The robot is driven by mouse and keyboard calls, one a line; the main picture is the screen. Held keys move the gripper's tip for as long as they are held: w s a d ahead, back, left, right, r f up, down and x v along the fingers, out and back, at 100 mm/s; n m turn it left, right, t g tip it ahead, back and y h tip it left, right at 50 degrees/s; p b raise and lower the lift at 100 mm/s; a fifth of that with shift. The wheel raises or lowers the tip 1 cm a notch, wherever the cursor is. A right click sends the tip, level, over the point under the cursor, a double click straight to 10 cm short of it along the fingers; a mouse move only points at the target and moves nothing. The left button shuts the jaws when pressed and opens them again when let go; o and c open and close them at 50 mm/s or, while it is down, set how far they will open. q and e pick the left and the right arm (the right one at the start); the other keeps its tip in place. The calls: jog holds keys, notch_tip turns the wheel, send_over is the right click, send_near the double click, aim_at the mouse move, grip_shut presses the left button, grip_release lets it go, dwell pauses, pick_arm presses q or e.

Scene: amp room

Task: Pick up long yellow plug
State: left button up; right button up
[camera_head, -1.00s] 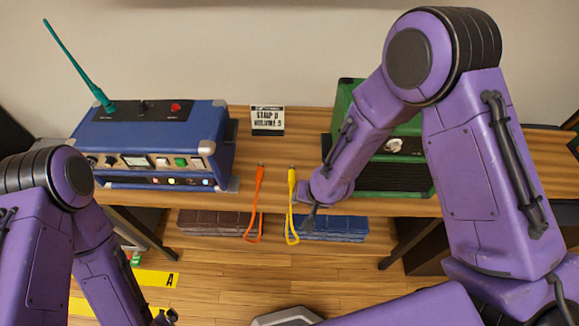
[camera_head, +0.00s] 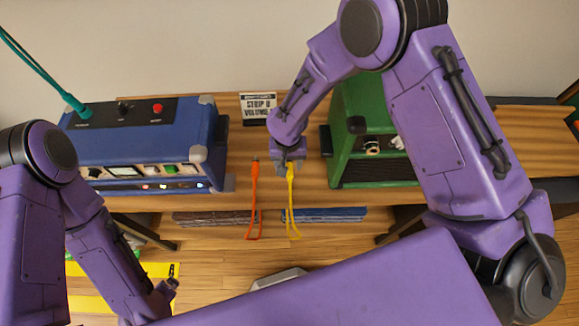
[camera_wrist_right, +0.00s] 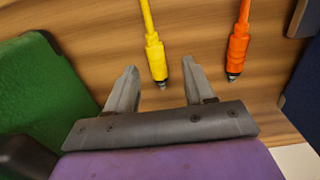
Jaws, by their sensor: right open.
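The yellow plug (camera_head: 290,178) with its yellow cable lies on the wooden table, the plug end toward the back and the cable loop hanging over the front edge. My right gripper (camera_head: 289,162) is over the plug's end. In the right wrist view my right gripper (camera_wrist_right: 161,68) is open, with the yellow plug's body and metal tip (camera_wrist_right: 156,60) seen between its two fingers, not gripped. The height gap between them is hard to judge. My left gripper (camera_head: 168,289) is low at the left, in front of the table; its fingers are too small to read.
An orange plug and cable (camera_head: 254,190) lies just left of the yellow one; it also shows in the right wrist view (camera_wrist_right: 238,45). A blue amp (camera_head: 145,150) stands left, a green amp (camera_head: 357,120) right, close to my right arm. A small sign (camera_head: 257,106) stands behind.

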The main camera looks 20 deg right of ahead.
aim_at(290, 169)
jog(key=f, duration=0.3)
jog(key=shift+d+f, duration=0.2)
jog(key=shift+d, duration=0.1)
grip_shut()
jog(key=shift+r, duration=0.1)
